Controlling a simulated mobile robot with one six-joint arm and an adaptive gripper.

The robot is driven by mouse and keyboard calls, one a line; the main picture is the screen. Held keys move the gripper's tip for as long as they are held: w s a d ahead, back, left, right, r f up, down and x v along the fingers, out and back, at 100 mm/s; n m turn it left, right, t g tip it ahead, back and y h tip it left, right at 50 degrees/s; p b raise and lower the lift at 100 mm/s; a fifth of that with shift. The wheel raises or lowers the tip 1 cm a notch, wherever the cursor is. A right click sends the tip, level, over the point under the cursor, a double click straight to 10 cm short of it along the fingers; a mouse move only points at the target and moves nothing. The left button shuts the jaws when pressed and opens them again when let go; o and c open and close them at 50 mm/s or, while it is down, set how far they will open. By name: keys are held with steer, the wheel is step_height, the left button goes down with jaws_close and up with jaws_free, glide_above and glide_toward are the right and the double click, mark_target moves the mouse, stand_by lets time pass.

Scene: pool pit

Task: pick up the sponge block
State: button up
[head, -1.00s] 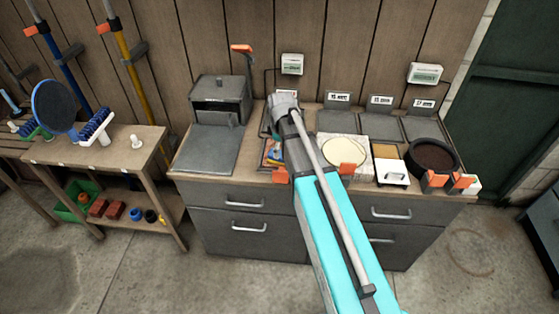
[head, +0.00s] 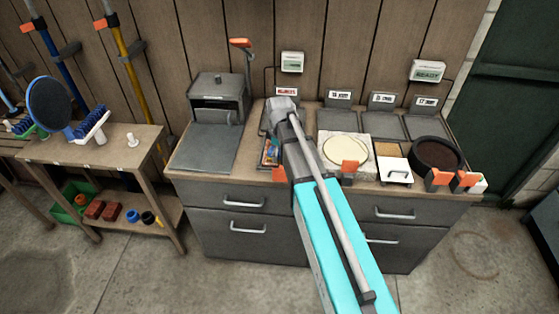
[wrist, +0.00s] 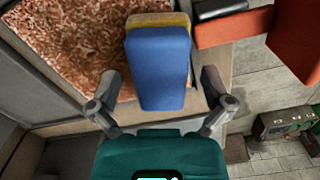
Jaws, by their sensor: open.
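The sponge block appears to be the blue block (wrist: 160,65) with a yellow layer (wrist: 158,20) at its far end in the wrist view. It stands out over a brown speckled surface (wrist: 85,40). My gripper (wrist: 160,78) is open, with one finger at each side of the block and a visible gap on both sides. I cannot tell how far the block lies below the fingertips. In the head view my arm hides the gripper; a small patch of blue, red and yellow (head: 270,152) shows just left of it on the counter.
An orange block (wrist: 297,40) on an arm sits close at the right in the wrist view. On the counter, a grey box (head: 218,100) stands left, and a round pale disc (head: 346,150) and a dark round pan (head: 435,157) right. A shelf table (head: 95,148) is farther left.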

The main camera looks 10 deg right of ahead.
steer(key=shift+f+b, duration=0.45)
steer(key=shift+f, duration=0.2)
steer(key=c, duration=1.2)
steer(key=shift+r, duration=0.15)
step_height(320, 180, up, 2)
steer(key=p, duration=0.3)
steer(key=shift+r, duration=0.25)
steer(key=s+r+p, duration=1)
steer(key=s, duration=0.4)
steer(key=shift+r, duration=0.15)
steer(key=shift+d, duration=0.1)
